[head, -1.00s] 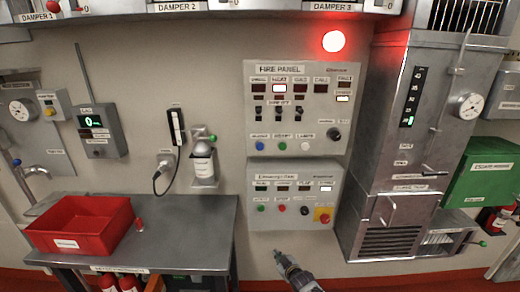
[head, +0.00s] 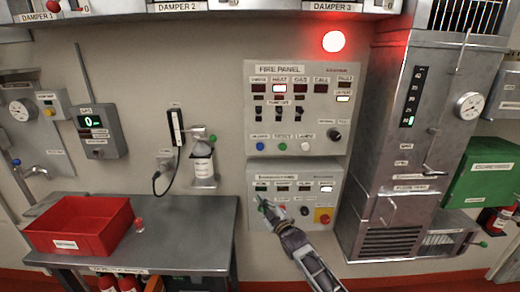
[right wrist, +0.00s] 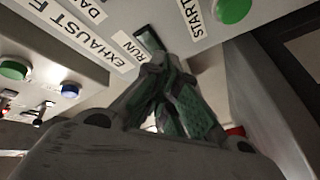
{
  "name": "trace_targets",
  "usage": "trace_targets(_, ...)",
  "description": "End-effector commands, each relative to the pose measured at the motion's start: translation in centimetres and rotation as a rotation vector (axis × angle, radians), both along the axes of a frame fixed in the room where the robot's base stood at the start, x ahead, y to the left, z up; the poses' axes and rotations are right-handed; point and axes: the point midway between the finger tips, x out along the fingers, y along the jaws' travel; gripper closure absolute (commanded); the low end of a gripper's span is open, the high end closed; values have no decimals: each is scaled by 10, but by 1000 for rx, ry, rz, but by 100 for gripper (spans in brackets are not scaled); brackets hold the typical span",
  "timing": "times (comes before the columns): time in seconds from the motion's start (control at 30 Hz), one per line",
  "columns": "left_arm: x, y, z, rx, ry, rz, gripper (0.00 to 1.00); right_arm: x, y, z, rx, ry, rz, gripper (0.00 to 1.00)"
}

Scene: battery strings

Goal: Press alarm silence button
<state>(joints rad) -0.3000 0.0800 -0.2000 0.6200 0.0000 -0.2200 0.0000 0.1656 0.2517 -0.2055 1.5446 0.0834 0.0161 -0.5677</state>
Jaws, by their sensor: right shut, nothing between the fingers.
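The fire panel (head: 345,110) is on the wall. Along its lower edge are a blue button (head: 260,146), a green button (head: 283,147) and a white button (head: 306,146); their small labels are hard to read. The blue button also shows in the right wrist view (right wrist: 70,90), apart from my fingers. My right gripper (head: 264,204) is shut and empty, in front of the lower panel's left part and below the blue button. In the right wrist view its fingertips (right wrist: 150,38) are beside the RUN label. My left gripper is not in view.
The lower exhaust fan panel (head: 323,170) has a green START button (right wrist: 234,9) close to my fingers and a red knob on yellow (head: 324,215). A bench with a red bin (head: 80,225) stands left; a metal cabinet (head: 425,120) stands right. A red lamp (head: 333,41) glows above.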

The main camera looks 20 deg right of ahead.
Motion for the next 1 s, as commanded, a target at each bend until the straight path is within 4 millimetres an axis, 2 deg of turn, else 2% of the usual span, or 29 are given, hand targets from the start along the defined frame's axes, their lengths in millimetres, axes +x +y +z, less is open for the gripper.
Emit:
trace_targets(0.03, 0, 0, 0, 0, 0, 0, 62, -1, 3, 15, -22, -36, 4, 100)
trace_targets(0.3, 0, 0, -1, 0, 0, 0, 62, -14, 19, 93, -182, -236, 3, 100)
trace_targets(0.5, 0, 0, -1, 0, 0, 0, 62, -27, 28, 137, -312, -372, -23, 100)
trace_targets(0.8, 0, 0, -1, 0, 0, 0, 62, -45, 36, 180, -512, -531, -94, 100)
trace_targets(1.0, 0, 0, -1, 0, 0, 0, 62, -52, 37, 193, -640, -601, -148, 100)
